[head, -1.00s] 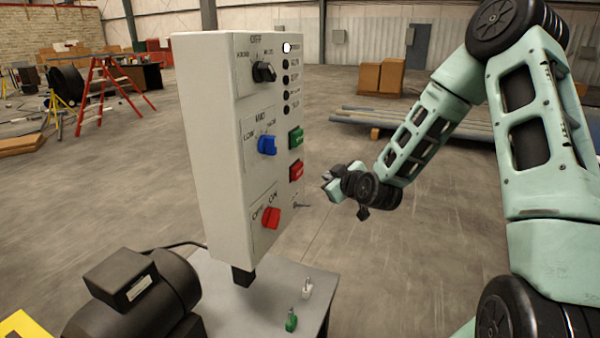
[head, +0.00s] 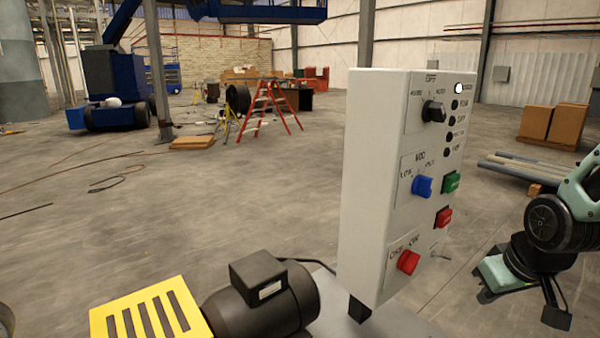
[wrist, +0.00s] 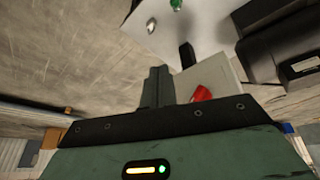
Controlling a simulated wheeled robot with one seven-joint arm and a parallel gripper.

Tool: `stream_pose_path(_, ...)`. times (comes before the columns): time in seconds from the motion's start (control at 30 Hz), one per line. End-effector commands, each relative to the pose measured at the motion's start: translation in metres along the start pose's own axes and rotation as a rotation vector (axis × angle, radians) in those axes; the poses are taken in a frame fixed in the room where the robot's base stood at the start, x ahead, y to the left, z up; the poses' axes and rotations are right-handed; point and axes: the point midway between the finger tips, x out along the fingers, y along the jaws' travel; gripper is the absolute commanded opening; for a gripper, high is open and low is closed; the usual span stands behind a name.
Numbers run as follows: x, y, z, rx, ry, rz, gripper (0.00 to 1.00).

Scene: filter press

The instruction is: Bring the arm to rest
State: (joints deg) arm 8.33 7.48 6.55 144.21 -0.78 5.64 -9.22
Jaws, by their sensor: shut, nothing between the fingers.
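My arm (head: 560,215) is folded at the right edge of the head view, partly out of frame. My gripper points downward to the right of the control panel (head: 375,180), apart from it. In the wrist view the dark fingers of my gripper (wrist: 156,76) are together with nothing between them. The panel carries a black knob (head: 434,111), a blue knob (head: 422,186), a red knob (head: 408,262), a green button (head: 451,182) and a red button (head: 443,217). The red knob also shows beyond the fingers in the wrist view (wrist: 202,93).
A black motor (head: 255,300) and a yellow slotted guard (head: 150,315) stand left of the panel. A small green item (wrist: 177,5) and a white one (wrist: 151,25) lie on the bench in the wrist view. Grey beams (head: 530,172) and boxes (head: 553,123) lie behind my arm.

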Motion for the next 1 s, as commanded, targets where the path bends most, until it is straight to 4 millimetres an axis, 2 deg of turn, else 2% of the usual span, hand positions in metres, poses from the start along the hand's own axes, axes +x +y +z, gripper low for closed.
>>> stream_pose_path(0.27,-0.04,-0.022,0.048,0.136,-0.172,-0.016,0.0)
stream_pose_path(0.4,-0.047,-0.067,0.05,0.01,-0.2,-0.067,0.0)
stream_pose_path(0.57,-0.061,-0.118,0.065,-0.141,-0.241,-0.12,0.0)
stream_pose_path(0.8,-0.092,-0.191,0.109,-0.404,-0.314,-0.187,0.0)
stream_pose_path(0.9,-0.103,-0.207,0.126,-0.482,-0.337,-0.201,0.0)
stream_pose_path(1.0,-0.107,-0.214,0.133,-0.515,-0.347,-0.206,0.0)
